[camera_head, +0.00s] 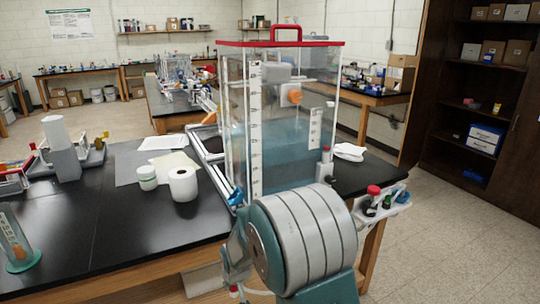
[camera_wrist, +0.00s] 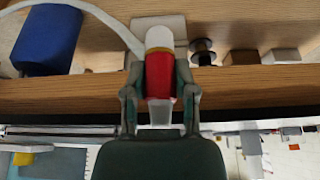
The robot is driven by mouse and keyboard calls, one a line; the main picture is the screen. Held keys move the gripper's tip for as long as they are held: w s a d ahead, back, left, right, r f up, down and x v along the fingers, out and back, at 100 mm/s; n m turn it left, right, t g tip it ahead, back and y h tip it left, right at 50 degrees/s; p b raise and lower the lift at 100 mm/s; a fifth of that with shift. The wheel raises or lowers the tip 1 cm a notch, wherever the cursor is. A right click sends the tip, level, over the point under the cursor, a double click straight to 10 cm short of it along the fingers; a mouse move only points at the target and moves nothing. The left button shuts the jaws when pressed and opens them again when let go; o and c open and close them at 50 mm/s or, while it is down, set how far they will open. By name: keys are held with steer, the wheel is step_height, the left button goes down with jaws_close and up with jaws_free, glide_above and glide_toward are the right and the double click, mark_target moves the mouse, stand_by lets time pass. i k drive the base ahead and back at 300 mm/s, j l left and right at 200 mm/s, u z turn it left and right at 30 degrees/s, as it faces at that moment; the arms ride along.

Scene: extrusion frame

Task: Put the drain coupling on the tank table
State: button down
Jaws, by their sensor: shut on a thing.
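In the wrist view my gripper (camera_wrist: 160,75) is shut on a red piece with a yellow band, a white rounded end and a pale clear end, which I take for the drain coupling (camera_wrist: 160,40). The coupling is between both fingers, in front of a wooden edge. In the head view my arm's large grey and teal link fills the lower middle and hides most of the gripper. The tank table (camera_head: 110,225) has a black top and wooden edge. A clear tank (camera_head: 285,110) of bluish water with a red lid stands on it.
A white roll (camera_head: 183,184), a lidded jar (camera_head: 147,177) and papers lie left of the tank. A teal-based cylinder (camera_head: 18,245) stands at the left front. The front middle tabletop is bare.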

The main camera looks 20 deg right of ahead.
mark_target(350, 176)
steer(key=l+u, duration=0.3)
steer(key=l, duration=0.3)
steer(key=l+u, duration=0.3)
steer(key=l, duration=0.3)
steer(key=k+l, duration=0.1)
steer(key=l, duration=1.1)
steer(key=k+l, duration=0.15)
steer(key=l, duration=0.5)
